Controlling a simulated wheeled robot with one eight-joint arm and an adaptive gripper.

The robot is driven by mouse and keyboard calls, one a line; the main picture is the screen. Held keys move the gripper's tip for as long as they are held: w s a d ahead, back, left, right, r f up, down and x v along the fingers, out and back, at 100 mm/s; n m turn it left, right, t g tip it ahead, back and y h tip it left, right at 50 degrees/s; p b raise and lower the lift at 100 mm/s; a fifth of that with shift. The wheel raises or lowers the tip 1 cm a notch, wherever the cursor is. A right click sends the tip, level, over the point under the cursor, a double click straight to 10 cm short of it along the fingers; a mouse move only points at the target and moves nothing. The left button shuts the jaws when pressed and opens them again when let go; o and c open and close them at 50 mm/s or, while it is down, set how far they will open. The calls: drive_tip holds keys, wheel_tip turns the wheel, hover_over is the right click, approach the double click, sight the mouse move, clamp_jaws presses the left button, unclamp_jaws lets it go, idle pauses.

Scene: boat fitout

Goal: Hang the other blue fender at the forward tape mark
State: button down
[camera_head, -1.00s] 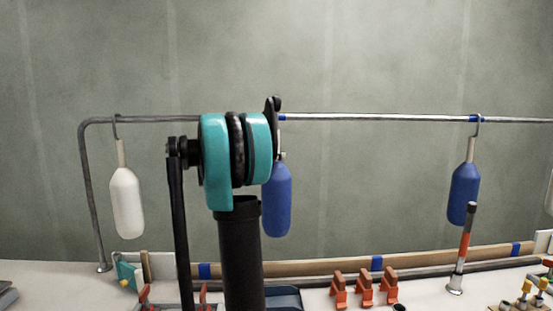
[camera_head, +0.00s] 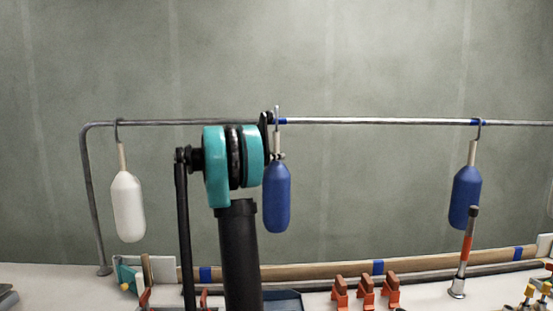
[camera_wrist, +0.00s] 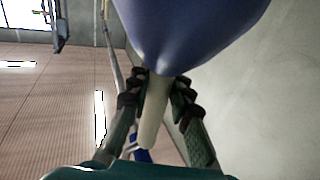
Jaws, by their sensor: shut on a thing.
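A blue fender (camera_head: 277,197) hangs upright below the rail (camera_head: 380,121), just right of my arm. My gripper (camera_head: 276,155) is shut on its pale neck, mostly hidden behind my arm. In the wrist view the fingers (camera_wrist: 160,95) pinch the neck (camera_wrist: 152,118), with the blue body (camera_wrist: 190,30) above. The held fender's hook (camera_head: 276,112) rises slightly above the rail, close to the left blue tape mark (camera_head: 282,121); I cannot tell whether it touches the rail. Another blue fender (camera_head: 466,195) hangs at the right blue tape mark (camera_head: 476,121).
A white fender (camera_head: 128,207) hangs near the rail's left bend. An orange-banded post (camera_head: 466,250) stands before the right fender. Orange clamps (camera_head: 366,292) stand on the pale surface below. The rail between the two blue fenders is clear.

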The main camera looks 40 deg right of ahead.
sight(276, 164)
drive_tip(key=shift+f, duration=1.6)
drive_tip(key=c, duration=1.3)
unclamp_jaws()
